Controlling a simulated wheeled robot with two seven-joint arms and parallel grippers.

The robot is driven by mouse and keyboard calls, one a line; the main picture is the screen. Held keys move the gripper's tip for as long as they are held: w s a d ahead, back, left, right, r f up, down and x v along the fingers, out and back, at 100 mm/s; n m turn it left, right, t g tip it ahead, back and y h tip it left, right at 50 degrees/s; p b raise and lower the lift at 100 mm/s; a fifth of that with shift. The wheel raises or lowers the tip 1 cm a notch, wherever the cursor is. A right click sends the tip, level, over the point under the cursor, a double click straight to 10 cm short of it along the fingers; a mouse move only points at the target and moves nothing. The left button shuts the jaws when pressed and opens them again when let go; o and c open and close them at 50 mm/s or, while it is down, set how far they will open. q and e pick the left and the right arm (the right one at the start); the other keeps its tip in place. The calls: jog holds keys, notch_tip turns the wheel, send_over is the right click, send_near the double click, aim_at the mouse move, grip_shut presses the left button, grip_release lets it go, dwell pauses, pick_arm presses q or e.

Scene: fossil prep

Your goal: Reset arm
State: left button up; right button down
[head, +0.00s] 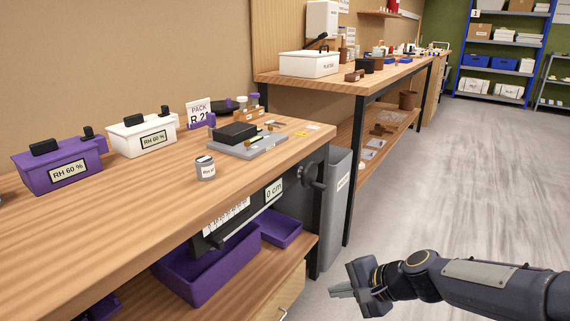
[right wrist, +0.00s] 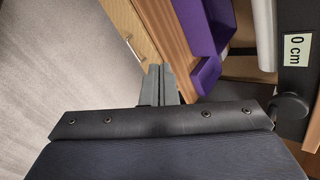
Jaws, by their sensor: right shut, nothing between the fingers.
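My right gripper (head: 343,291) is in the lower right of the head view, at the end of my right arm, over the grey floor in front of the workbench (head: 262,178). Its fingers are together with nothing between them. In the right wrist view the closed fingers (right wrist: 158,84) point toward the bench's lower shelf and drawer front (right wrist: 128,25), apart from them. My left gripper is not in the head view.
On the bench stand a purple box (head: 60,172), a white box (head: 142,137), a small grey jar (head: 205,168) and a grey tray device (head: 247,147). Purple bins (head: 205,270) sit on the shelf below. A grey bin (head: 335,205) stands beside the bench. The floor (head: 470,180) at right is clear.

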jog(key=s+d+r+n+h, duration=0.1)
jog(key=s+d+n, duration=0.2)
jog(key=s, duration=0.5)
jog(key=s+d+r+n+h, duration=0.1)
jog(key=s+d+n+h, duration=0.15)
jog(key=s, duration=0.55)
jog(key=s+d+r+n+h, duration=0.1)
jog(key=s+d+n, duration=0.25)
jog(key=s, duration=0.45)
notch_tip(320, 180, up, 34)
jog(key=p, duration=3.4)
jog(key=shift+a+f+n, duration=0.2)
jog(key=shift+n, duration=0.1)
jog(key=shift+s+y, duration=0.1)
jog(key=shift+y, duration=0.15)
